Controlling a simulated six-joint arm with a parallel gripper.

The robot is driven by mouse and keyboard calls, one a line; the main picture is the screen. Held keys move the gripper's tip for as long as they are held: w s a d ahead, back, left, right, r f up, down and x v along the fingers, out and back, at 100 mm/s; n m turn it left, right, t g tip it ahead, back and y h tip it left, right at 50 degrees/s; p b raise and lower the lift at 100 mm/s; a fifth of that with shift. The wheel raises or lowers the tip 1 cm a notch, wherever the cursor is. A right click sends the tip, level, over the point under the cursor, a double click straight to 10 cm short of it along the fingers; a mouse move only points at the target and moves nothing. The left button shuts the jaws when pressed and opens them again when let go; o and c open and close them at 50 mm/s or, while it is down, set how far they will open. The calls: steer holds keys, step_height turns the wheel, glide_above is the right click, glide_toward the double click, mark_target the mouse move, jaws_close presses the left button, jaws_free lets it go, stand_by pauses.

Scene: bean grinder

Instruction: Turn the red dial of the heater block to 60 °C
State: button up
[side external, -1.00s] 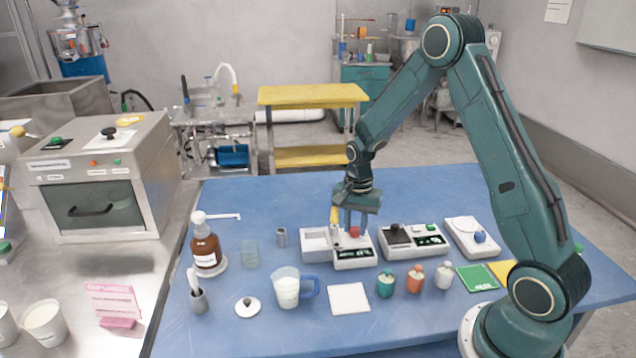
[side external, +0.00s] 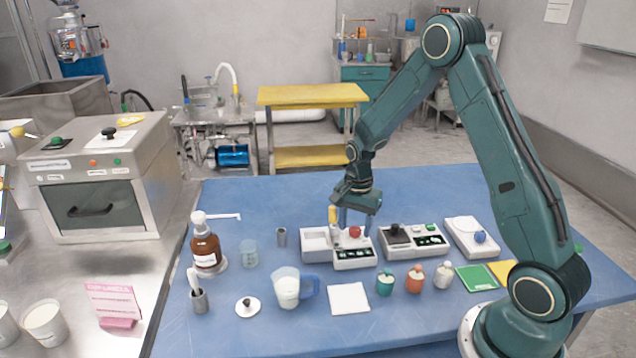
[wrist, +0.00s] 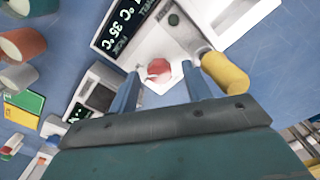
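The heater block (side external: 316,240) is a white unit on the blue table, with a dark display panel (side external: 353,254) on its front. Its red dial (side external: 354,232) sits on top, behind the display; the dial also shows in the wrist view (wrist: 158,70). The display (wrist: 124,24) appears upside down in the wrist view, and "35 °C" can be read on it. My gripper (side external: 356,219) points down over the dial. Its fingers are open, one on each side of the dial in the wrist view, with gaps between. How far the fingertips reach down beside the dial is unclear.
A yellow-handled part (wrist: 225,72) stands close beside one finger. Bottles, a pitcher (side external: 287,288) and a white pad (side external: 349,299) lie in front.

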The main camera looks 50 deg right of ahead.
mark_target(355, 230)
step_height(355, 230, up, 14)
stand_by(0.9)
steer(key=shift+f, duration=0.1)
steer(key=s+a+r+n+t, duration=0.3)
steer(key=s+a+r+n, duration=0.5)
steer(key=s+a+r, duration=0.15)
steer(key=s+a+r+n+t, duration=0.1)
steer(key=s+a+n, duration=0.1)
steer(key=s+n, duration=0.2)
steer(key=s+a+r+n+t, duration=0.1)
steer(key=s+a+n, duration=0.2)
steer(key=s, duration=0.5)
steer(key=shift+s+n+t, duration=0.3)
steer(key=shift+s+n, duration=0.05)
steer(key=shift+n, duration=0.15)
